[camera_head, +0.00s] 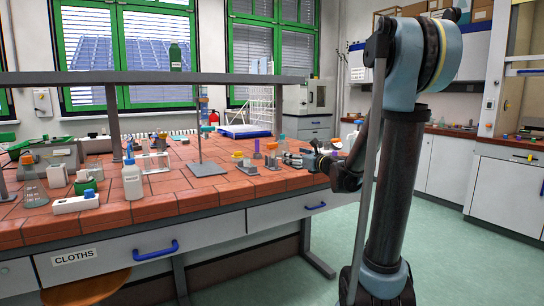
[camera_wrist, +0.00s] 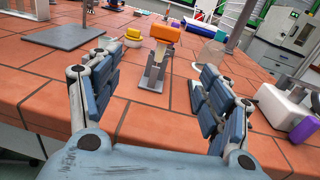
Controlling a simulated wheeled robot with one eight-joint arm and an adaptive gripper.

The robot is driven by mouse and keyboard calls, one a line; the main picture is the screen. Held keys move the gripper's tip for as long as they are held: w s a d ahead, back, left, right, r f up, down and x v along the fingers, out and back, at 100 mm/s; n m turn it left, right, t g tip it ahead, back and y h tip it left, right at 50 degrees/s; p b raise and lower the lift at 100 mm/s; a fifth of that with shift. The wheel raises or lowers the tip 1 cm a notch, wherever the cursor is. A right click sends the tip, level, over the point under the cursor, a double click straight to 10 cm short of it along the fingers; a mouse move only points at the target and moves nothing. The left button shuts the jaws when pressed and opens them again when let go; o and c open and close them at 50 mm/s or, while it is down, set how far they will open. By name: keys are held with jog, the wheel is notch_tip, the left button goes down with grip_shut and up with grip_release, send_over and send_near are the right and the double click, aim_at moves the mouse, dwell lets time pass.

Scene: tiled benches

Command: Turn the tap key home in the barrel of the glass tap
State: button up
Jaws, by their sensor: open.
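My gripper (camera_wrist: 160,64) is open, its two fingers spread left and right in the wrist view with nothing between the pads. Beyond the fingertips stands an orange-handled piece (camera_wrist: 166,33), which looks like the tap key, with a pale tapered stem going down into a grey stand (camera_wrist: 153,76). Whether that stand holds the glass tap's barrel, and how deep the stem sits, I cannot tell. A clear, glassy shape (camera_wrist: 211,54) shows behind the right finger, partly hidden. In the head view my gripper (camera_head: 303,159) is low over the bench's right end, near the small orange top (camera_head: 272,146).
A yellow piece (camera_wrist: 133,35) stands left of the orange one, by a grey plate (camera_wrist: 65,36). A white object with a purple end (camera_wrist: 302,131) lies right of my right finger. A rod stand (camera_head: 207,168), a bottle (camera_head: 132,181) and a shelf (camera_head: 150,77) occupy the bench.

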aim_at(274, 148)
jog(key=x, duration=1.2)
jog(key=shift+w, duration=0.1)
jog(key=shift+x, duration=2.65)
jog(key=shift+w+d, duration=0.15)
jog(key=shift+d, duration=0.1)
jog(key=c, duration=1.2)
jog(key=shift+r, duration=0.1)
notch_tip(274, 148, up, 10)
jog(key=shift+f, duration=0.1)
